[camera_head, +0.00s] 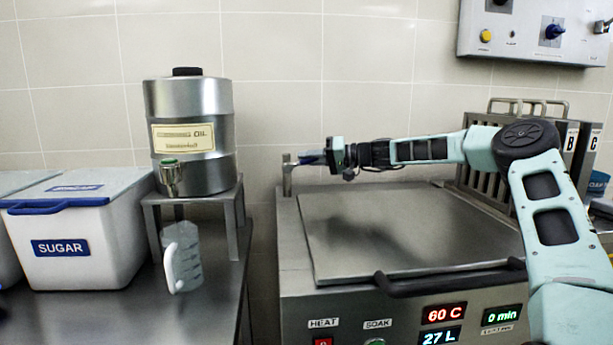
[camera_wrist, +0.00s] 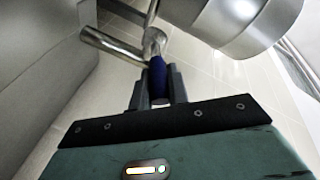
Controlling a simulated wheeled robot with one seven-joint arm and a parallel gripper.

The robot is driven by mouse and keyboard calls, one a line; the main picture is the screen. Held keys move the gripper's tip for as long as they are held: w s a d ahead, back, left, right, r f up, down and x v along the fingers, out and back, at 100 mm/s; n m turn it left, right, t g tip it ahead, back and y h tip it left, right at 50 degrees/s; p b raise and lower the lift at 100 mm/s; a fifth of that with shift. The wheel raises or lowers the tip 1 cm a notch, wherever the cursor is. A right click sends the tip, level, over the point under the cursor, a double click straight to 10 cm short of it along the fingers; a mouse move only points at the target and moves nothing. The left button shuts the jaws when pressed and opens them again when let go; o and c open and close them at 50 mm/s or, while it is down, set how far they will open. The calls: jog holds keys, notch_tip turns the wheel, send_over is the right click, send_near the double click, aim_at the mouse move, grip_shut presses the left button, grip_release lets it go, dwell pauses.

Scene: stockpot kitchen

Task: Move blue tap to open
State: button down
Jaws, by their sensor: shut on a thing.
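The blue tap shows in the head view as a short blue handle (camera_head: 311,158) on a metal post (camera_head: 287,175) at the back left corner of the steel cooker. In the wrist view the blue handle (camera_wrist: 157,72) lies between my fingers, joined to a metal pipe fitting (camera_wrist: 152,42). My gripper (camera_head: 326,157) reaches in from the right and is shut on the blue handle. The fingers (camera_wrist: 158,88) cover part of the handle, and I cannot tell how far it is turned.
The cooker's flat lid (camera_head: 400,225) is down, with a dark bar handle at its front. Left of it stand a steel oil urn (camera_head: 190,110) on a stand, a clear jug (camera_head: 185,258) and a sugar bin (camera_head: 80,235). A wall control box (camera_head: 540,30) hangs at upper right.

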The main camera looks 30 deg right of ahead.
jog(key=shift+d+f+m+t+y+b, duration=0.25)
jog(key=shift+f+t+y+b, duration=0.35)
jog(key=shift+b, duration=1.35)
jog(key=c, duration=1.4)
grip_release()
jog(key=shift+o, duration=0.2)
jog(key=shift+a, duration=0.1)
jog(key=shift+s, duration=0.1)
jog(key=v, duration=0.8)
jog(key=p+v, duration=0.1)
jog(key=v, duration=0.8)
jog(key=shift+f, duration=0.25)
